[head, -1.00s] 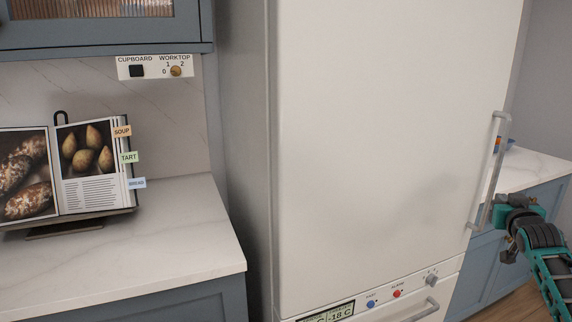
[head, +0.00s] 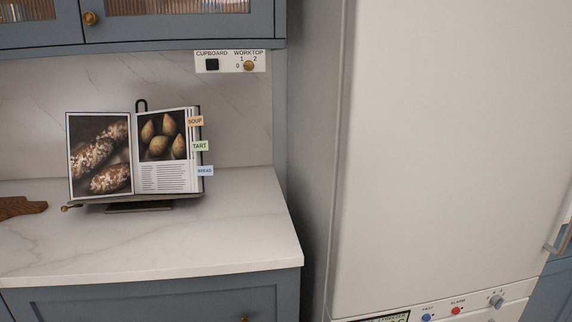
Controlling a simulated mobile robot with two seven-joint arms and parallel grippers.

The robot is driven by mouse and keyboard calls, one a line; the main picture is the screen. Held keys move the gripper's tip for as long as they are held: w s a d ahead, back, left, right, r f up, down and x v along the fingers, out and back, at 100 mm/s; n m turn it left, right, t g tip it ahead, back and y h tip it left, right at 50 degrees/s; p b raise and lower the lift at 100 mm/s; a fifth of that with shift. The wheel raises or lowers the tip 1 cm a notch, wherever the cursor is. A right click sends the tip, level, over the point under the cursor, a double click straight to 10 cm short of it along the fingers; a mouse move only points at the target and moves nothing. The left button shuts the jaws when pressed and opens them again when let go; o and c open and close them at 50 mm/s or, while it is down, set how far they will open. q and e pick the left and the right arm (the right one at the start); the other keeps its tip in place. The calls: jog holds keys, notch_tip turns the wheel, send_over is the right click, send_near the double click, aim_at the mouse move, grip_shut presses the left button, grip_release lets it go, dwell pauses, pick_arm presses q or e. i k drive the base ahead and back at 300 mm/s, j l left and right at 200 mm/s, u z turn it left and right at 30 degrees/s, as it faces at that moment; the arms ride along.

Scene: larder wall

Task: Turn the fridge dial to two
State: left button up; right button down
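The white fridge (head: 440,150) fills the right side of the head view. Its control strip runs along the bottom of the door, with a display (head: 385,318) partly cut off by the lower edge. On the strip are a blue button (head: 426,317), a red button (head: 456,310) marked ALARM, and the grey fridge dial (head: 496,301). The marks around the dial are too small to read, so I cannot tell its setting. Neither of my grippers is in view.
The fridge's door handle (head: 560,236) is at the right edge. A worktop (head: 220,235) at left bears an open cookbook (head: 160,150) on a stand and a wooden board (head: 20,207). A wall switch panel (head: 230,62) with a worktop knob hangs above.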

aim_at(497, 301)
jog(key=z, duration=1.5)
jog(key=i+l+u, duration=1.05)
jog(key=l, duration=0.3)
